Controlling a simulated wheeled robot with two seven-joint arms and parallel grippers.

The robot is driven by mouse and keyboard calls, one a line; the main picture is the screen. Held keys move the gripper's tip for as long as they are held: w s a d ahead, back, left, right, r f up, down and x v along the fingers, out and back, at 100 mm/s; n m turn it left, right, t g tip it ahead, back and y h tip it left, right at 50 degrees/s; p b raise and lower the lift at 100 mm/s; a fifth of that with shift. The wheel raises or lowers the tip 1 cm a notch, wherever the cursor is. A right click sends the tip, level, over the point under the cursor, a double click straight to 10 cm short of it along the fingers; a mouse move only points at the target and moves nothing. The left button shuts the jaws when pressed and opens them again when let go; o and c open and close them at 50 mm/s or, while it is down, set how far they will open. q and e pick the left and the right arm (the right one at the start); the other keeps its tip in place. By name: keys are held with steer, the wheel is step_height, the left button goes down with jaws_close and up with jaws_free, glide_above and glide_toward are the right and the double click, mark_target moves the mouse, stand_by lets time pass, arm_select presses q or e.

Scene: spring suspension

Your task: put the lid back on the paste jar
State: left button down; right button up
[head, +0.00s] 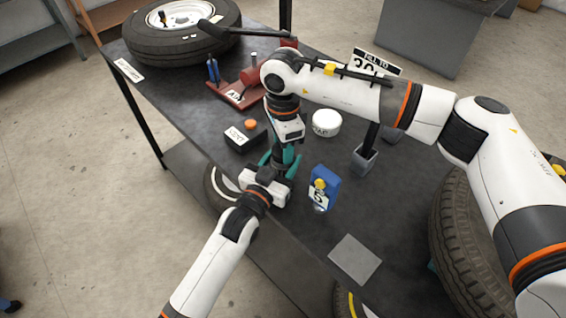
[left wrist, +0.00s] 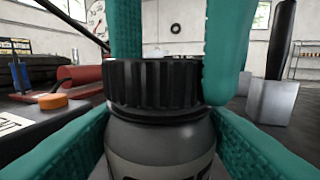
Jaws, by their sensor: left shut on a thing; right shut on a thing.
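In the head view the arms and fingers mostly hide the jar and lid.
A black box with an orange cap (head: 243,135) is left of the grippers. A white round tub (head: 326,123) and a blue device (head: 323,188) are to the right. A grey square pad (head: 355,258) lies near the front edge.

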steer(key=o, duration=1.2)
steer(key=shift+c, duration=0.2)
step_height(320, 180, up, 12)
arm_select(q)
steer(key=shift+c, duration=2.4)
jaws_free()
steer(key=b+v, duration=0.1)
steer(key=v, duration=1.1)
arm_select(e)
steer(key=shift+f, duration=0.55)
